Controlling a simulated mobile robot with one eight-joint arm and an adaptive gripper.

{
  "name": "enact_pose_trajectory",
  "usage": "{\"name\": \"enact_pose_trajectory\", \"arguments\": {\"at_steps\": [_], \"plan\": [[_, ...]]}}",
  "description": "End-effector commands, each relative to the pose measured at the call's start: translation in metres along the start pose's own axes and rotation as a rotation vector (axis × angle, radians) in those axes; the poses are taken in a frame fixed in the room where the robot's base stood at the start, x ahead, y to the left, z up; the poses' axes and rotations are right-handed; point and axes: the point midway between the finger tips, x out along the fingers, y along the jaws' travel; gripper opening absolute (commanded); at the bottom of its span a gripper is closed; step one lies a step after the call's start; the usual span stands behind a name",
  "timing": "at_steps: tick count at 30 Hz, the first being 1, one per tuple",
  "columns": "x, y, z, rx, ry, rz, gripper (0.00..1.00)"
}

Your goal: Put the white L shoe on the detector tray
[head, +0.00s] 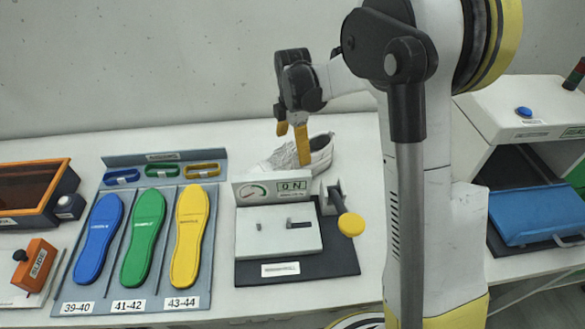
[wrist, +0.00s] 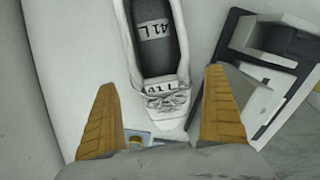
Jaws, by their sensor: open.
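The white shoe (head: 318,152) lies on the table behind the device with the ON display, in the head view. In the wrist view the shoe (wrist: 165,102) shows its opening, a dark insole marked "41 L", and its laces towards my gripper. My gripper (head: 293,145) is open above the laced part of the shoe, with its yellow fingers pointing down. In the wrist view the fingers (wrist: 161,80) stand apart on either side of the shoe; I cannot tell whether they touch it. A blue tray (head: 540,215), which looks like the detector tray, sits in the white machine at the right.
The gauge device (head: 278,235) with a yellow-ended lever stands just in front of the shoe. A rack (head: 160,305) of blue, green and yellow insoles is left of it. An orange glue block (head: 37,268) and a brown bin (head: 35,215) are further left. The white machine (head: 505,100) has a blue button.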

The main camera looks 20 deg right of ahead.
Motion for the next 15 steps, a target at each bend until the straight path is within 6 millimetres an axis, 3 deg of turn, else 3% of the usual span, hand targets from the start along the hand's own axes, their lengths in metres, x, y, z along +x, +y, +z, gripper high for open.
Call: {"name": "enact_pose_trajectory", "arguments": {"at_steps": [6, 14, 15], "plan": [[0.038, -0.003, -0.002, 0.000, 0.000, 0.000, 1.00], [0.040, -0.003, -0.002, 0.001, 0.000, 0.000, 1.00], [0.040, -0.003, -0.002, 0.001, 0.000, 0.000, 0.88]]}}
